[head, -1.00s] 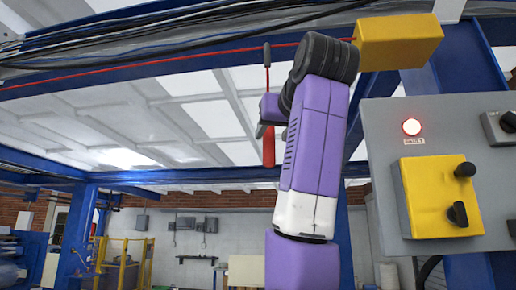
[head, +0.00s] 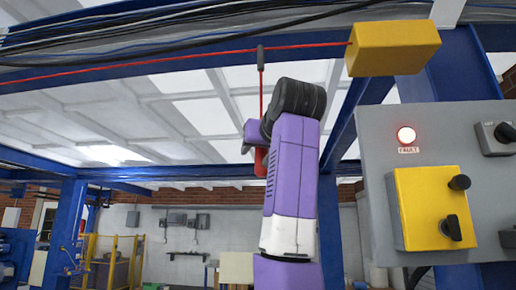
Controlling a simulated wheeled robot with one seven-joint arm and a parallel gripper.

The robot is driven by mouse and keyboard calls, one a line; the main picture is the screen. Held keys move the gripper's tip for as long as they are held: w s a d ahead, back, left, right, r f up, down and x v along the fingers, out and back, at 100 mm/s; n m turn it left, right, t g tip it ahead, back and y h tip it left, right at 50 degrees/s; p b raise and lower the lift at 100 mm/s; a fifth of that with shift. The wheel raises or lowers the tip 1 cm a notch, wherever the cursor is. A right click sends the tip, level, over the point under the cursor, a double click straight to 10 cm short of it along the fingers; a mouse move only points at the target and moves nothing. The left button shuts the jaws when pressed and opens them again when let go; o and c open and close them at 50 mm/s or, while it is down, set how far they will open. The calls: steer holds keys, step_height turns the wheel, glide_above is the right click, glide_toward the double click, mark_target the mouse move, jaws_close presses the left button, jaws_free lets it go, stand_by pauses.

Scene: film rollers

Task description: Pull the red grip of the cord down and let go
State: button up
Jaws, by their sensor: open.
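The red grip (head: 261,163) hangs upright on a short red cord (head: 261,82) from a dark fitting (head: 261,54) on the long red line in the head view. Its lower part shows; its upper part is hidden behind my purple wrist. My gripper (head: 247,146) is at the height of the grip's upper part, at its left edge in the picture. It is open. My arm covers most of the gripper, so I cannot tell whether the fingers are around the grip or touching it.
A grey panel (head: 450,140) with a lit fault lamp (head: 406,134) and a yellow switch (head: 432,208) stands at right. Black cables run along the top.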

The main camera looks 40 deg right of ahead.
jaws_close()
stand_by(1.3)
